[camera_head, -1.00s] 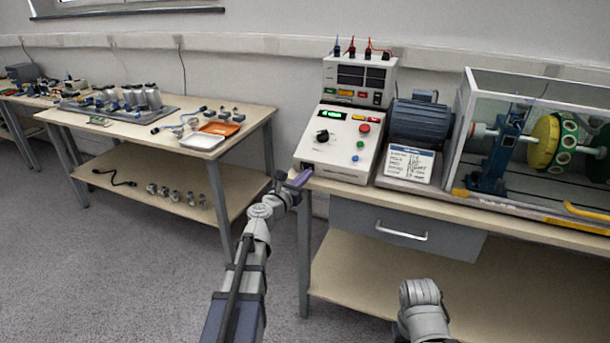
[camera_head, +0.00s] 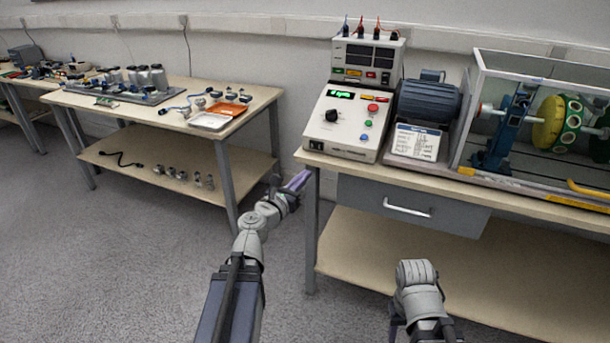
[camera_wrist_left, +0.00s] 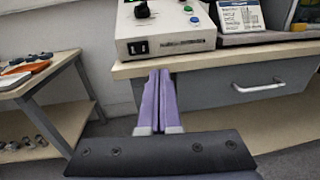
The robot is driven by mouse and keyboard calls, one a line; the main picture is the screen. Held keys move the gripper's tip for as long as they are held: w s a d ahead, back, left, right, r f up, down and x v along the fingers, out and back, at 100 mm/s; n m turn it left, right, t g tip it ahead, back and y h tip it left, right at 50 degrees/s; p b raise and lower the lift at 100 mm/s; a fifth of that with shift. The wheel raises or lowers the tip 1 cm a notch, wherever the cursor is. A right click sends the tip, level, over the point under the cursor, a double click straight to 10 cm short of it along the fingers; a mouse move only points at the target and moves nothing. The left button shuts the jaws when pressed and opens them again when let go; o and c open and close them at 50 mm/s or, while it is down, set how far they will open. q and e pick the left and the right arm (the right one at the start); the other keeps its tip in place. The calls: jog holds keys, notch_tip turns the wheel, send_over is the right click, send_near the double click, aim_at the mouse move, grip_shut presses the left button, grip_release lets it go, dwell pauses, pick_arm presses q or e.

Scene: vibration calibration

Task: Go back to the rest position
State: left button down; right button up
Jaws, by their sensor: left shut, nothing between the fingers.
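My left gripper (camera_head: 298,181) is shut and empty, with its purple fingers just off the front left corner of the right workbench. In the left wrist view its two fingers (camera_wrist_left: 159,90) lie together, pointing at the bench edge below the control box. My right arm (camera_head: 418,290) shows at the bottom, in front of the bench's lower shelf. Its gripper cannot be made out.
The right workbench (camera_head: 345,178) carries a control box (camera_head: 345,122) with a lit green display, a blue motor (camera_head: 430,101) and a clear-walled rig. A drawer (camera_head: 400,205) sits below. Another table (camera_head: 170,118) stands at left. Grey floor lies between them.

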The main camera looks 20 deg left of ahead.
pick_arm(q)
jog(key=s+d+f+m+g+h, duration=0.3)
jog(key=d+f+m+g, duration=0.25)
jog(key=d+m, duration=0.5)
jog(key=s+d+f+m+g+h, duration=0.4)
jog(key=d+f+m, duration=0.3)
jog(key=d+m, duration=0.4)
jog(key=s+d+f+m+g+y, duration=0.3)
jog(key=s+f+m+g+y, duration=0.4)
jog(key=s+f+m, duration=0.35)
jog(key=s+a+r+m+g+y, duration=0.25)
jog(key=s+m+y, duration=0.2)
jog(key=m, duration=0.25)
notch_tip(320, 180, up, 26)
jog(key=t+p, duration=0.1)
jog(key=p, duration=2.6)
jog(key=shift+n+h, duration=0.35)
jog(key=shift+n, duration=0.05)
jog(key=shift+f, duration=0.15)
